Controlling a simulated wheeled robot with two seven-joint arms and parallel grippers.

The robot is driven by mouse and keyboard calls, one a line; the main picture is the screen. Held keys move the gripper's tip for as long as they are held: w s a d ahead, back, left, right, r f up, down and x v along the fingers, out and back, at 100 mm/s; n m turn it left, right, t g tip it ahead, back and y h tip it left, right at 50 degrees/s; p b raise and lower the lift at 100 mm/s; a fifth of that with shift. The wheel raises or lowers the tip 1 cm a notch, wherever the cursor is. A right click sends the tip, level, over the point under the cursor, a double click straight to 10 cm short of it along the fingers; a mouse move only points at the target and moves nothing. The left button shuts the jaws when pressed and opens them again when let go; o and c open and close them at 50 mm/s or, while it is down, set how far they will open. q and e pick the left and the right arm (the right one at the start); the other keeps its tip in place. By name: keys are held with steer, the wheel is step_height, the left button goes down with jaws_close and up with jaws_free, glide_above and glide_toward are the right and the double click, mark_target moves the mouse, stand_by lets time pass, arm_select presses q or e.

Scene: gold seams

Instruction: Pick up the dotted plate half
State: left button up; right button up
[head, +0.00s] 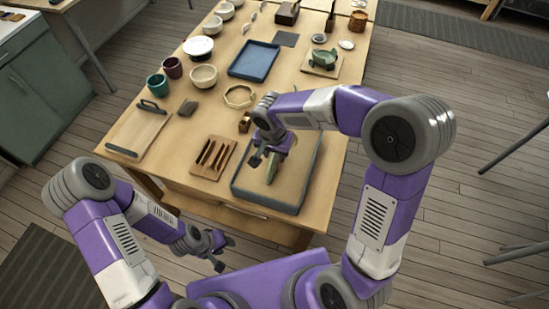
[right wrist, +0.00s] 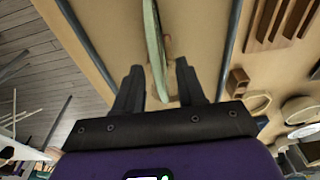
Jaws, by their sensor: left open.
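A pale green plate half (head: 272,167) stands on edge in the sand-coloured bed of a grey-rimmed tray (head: 236,191). In the right wrist view the plate half (right wrist: 154,50) shows edge-on, as a thin upright strip. I cannot make out dots on it. My right gripper (right wrist: 158,78) is open, with its two fingers on either side of the plate half and gaps showing between. In the head view the right gripper (head: 265,158) is over the tray and partly covers the plate half. My left gripper (head: 216,252) is open and empty, low in front of the table.
A wooden rack with dark slots (head: 212,158) lies left of the tray. A blue tray (head: 254,61), an octagonal wooden ring (head: 239,96) and several bowls and cups stand farther back.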

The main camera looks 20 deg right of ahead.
jaws_close()
steer(key=shift+r, duration=0.15)
